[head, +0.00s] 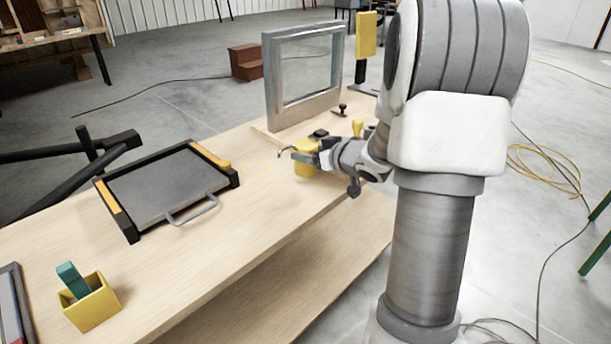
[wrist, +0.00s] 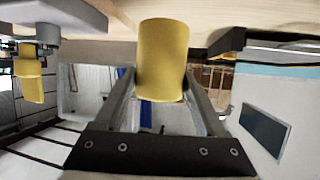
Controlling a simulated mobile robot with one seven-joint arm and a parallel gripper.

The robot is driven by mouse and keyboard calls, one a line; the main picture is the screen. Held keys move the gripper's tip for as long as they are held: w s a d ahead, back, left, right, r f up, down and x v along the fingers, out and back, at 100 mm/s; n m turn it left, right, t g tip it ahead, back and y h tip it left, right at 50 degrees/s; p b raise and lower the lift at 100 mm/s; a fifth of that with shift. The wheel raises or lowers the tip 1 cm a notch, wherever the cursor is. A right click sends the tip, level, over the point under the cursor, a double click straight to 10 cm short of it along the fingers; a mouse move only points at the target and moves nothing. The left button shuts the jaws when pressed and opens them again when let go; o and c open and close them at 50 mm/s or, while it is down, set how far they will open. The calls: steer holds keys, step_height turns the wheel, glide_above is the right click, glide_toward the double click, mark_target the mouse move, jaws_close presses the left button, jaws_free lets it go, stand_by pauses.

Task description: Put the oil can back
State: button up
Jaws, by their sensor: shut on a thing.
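The oil can (head: 305,166) is a small yellow can with a thin spout pointing left in the head view. In the wrist view the yellow can body (wrist: 162,55) fills the space between the two fingers of my gripper (wrist: 163,75). I cannot tell whether the can touches the bench or is held just above it. The gripper and arm hide part of its right side.
A window in a grey frame (head: 271,82) stands behind the can, with a small black knob (head: 341,109) beside it. A small yellow object (head: 357,128) is close behind my wrist. A black-edged tray (head: 163,185) and a yellow box (head: 91,303) lie left. Bench between is clear.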

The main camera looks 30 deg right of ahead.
mark_target(311, 167)
steer(key=shift+w+a+f, duration=0.4)
steer(key=shift+a, duration=0.1)
steer(key=shift+f+b, duration=1)
steer(key=shift+f, duration=0.85)
steer(key=shift+f, duration=0.2)
steer(key=o, duration=1.6)
steer(key=shift+c, duration=0.2)
steer(key=shift+r, duration=0.25)
steer(key=shift+s+d+r, duration=0.15)
steer(key=shift+s, duration=0.2)
steer(key=p+v, duration=0.3)
steer(key=v, duration=0.8)
steer(key=shift+s, duration=0.2)
